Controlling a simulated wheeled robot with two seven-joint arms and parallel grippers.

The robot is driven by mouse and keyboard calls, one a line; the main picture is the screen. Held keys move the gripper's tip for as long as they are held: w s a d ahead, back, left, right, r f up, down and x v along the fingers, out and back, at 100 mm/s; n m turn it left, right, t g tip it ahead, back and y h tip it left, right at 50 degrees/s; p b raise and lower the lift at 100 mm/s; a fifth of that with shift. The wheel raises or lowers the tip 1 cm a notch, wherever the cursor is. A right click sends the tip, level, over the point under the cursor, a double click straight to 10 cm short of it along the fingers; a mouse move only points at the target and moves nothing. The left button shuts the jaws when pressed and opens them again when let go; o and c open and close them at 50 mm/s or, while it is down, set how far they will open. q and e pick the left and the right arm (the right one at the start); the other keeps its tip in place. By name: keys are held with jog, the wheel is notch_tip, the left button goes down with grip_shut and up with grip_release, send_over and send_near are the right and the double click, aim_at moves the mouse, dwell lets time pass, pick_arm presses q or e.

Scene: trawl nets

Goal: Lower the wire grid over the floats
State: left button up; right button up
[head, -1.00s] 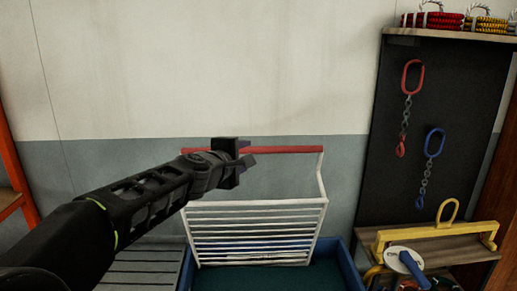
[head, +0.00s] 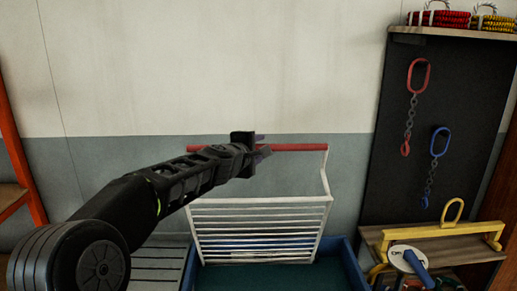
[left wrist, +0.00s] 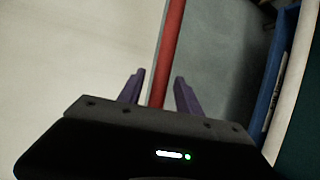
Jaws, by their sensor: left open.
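The white wire grid (head: 262,228) stands raised and tilted at the back of a blue bin (head: 352,268). A red bar (head: 300,147) runs along its top as a handle. No floats can be made out in the dark inside of the bin. My right gripper does not show.
A slatted grey surface (head: 155,265) lies left of the bin. At the right, a dark board holds a red chain sling (head: 418,75) and a blue one (head: 440,142), above a wooden shelf with a yellow frame (head: 430,233). An orange post (head: 22,165) stands at the left.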

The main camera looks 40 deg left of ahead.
pick_arm(q)
jog(key=shift+w, duration=0.2)
grip_shut()
dwell(0.4)
dwell(1.0)
